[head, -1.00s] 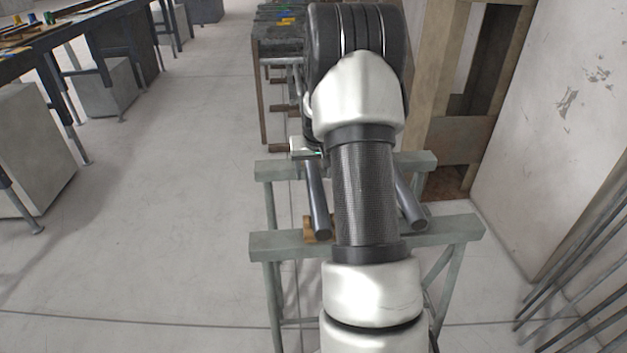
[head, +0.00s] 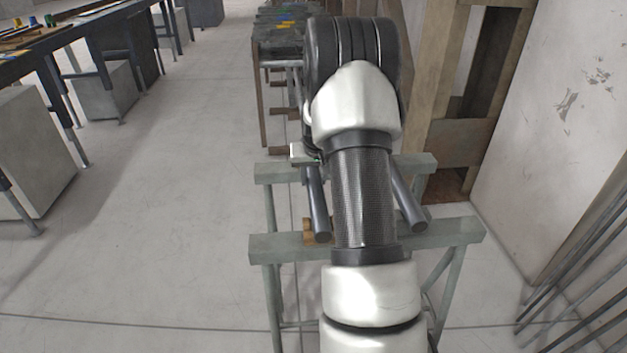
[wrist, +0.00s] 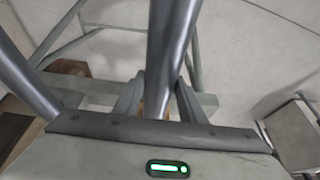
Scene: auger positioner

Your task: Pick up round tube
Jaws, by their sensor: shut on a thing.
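Two round grey metal tubes lie across the trestles in the head view: a left tube (head: 319,208) and a right tube (head: 409,203). In the wrist view, my gripper (wrist: 158,98) is shut on a tube (wrist: 172,45) that runs up the middle between its fingers. This appears to be the left tube of the head view. The other tube (wrist: 24,72) shows at the left of the wrist view, apart from the fingers. In the head view my arm hides the fingers, and only the gripper's side shows. I cannot tell whether the held tube touches the trestles.
A grey-green near trestle (head: 455,231) and far trestle (head: 277,171) stand under the tubes. A small wooden block (head: 309,236) sits on the near one. A wall (head: 570,130) and leaning rods (head: 585,290) are at the right. The floor (head: 170,230) at the left is open.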

